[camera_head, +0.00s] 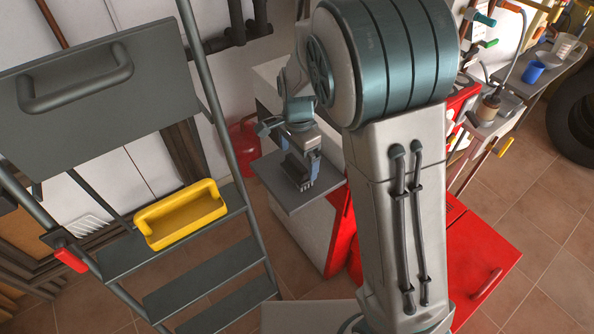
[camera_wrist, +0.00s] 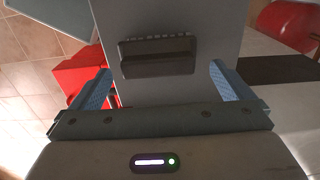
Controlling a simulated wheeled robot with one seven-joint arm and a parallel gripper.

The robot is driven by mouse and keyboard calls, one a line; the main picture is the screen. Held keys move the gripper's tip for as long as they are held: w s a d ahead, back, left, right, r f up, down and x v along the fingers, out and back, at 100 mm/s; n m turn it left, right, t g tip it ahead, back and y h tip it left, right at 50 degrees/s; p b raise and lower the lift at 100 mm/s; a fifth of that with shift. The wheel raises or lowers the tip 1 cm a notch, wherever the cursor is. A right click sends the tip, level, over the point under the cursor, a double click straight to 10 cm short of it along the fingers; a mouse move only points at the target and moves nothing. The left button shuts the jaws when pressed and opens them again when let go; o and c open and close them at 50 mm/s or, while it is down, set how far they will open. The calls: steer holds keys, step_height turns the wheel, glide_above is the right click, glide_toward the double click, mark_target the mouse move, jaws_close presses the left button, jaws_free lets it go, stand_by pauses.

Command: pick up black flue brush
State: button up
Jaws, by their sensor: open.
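The black flue brush (camera_wrist: 158,56) shows in the wrist view as a dark block with a row of short bristles along its top edge. It lies on a grey shelf top (camera_wrist: 165,20). My gripper (camera_wrist: 160,78) is open, with one blue finger to the left of the brush and one to the right. Clear gaps show on both sides, so neither finger touches it. In the head view my gripper (camera_head: 301,172) is over the grey shelf top (camera_head: 320,197), with a dark shape between its fingers that looks like the brush.
A stepladder (camera_head: 130,255) with a yellow tray (camera_head: 180,214) on it stands at the left. A red container (camera_head: 243,148) is behind the shelf. The red boiler (camera_head: 478,262) is at the right. A grey bench (camera_head: 525,72) holds a blue cup (camera_head: 533,72). Open tiled floor is at the lower right.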

mark_target(297, 162)
steer(key=f, duration=0.4)
steer(key=shift+s+a+f, duration=0.1)
steer(key=shift+s+f, duration=0.1)
steer(key=shift+f, duration=0.1)
steer(key=shift+c, duration=0.3)
steer(key=c, duration=0.8)
steer(key=shift+r, duration=0.45)
steer(key=r, duration=0.3)
steer(key=shift+d+r, duration=0.3)
steer(key=shift+r, duration=0.1)
steer(key=d+r, duration=0.2)
steer(key=d, duration=0.1)
steer(key=s+d+r, duration=0.1)
steer(key=d+r, duration=0.1)
steer(key=d, duration=0.2)
steer(key=s+d+r, duration=0.1)
steer(key=d+r, duration=0.1)
steer(key=d, duration=0.2)
steer(key=shift+s+r+b, duration=0.15)
steer(key=shift+r+b, duration=0.05)
steer(key=shift+b, duration=0.15)
